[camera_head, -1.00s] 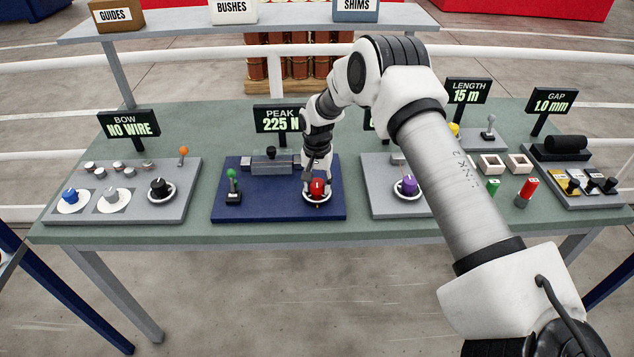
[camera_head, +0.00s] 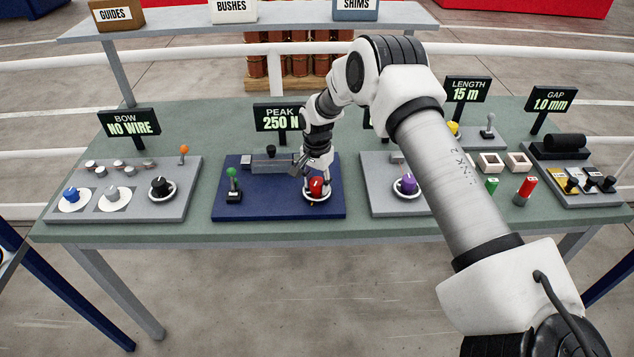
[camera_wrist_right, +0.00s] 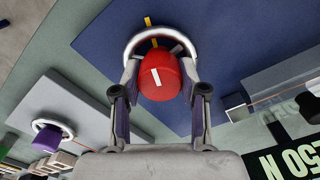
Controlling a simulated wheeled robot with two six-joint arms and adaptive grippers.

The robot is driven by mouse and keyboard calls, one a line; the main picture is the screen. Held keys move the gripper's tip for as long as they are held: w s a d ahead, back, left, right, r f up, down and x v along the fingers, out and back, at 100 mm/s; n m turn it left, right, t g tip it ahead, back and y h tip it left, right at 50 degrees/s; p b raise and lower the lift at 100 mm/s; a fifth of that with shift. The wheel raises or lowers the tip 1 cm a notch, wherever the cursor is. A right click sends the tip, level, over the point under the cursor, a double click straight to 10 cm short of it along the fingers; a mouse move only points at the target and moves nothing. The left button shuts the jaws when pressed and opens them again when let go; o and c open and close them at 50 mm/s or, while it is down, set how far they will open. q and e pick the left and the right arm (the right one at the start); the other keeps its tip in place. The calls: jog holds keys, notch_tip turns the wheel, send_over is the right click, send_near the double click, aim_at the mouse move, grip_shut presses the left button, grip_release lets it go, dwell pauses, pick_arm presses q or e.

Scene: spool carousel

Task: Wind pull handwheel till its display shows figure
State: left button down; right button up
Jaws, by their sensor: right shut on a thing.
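The red handwheel knob (camera_head: 316,187) with a white pointer mark stands inside a pale ring on the blue panel (camera_head: 270,208). The right wrist view shows the same red knob (camera_wrist_right: 160,78) between the fingers. My right gripper (camera_head: 317,180) is shut on it from above. In the right wrist view, the white mark on the knob is turned off a yellow mark on the panel. My left gripper is not in view.
A green-topped lever (camera_head: 232,180) stands left on the blue panel. A grey panel with a purple knob (camera_head: 406,185) is to the right, and a grey panel with a black knob (camera_head: 160,188) is to the left. BOW, LENGTH and GAP displays stand behind other panels.

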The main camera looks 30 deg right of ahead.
aim_at(317, 181)
jog(key=o, duration=1.1)
jog(key=shift+s+f, duration=0.15)
jog(key=shift+o, duration=0.2)
jog(key=shift+r, duration=0.35)
notch_tip(317, 181, up, 11)
jog(key=shift+r, duration=0.2)
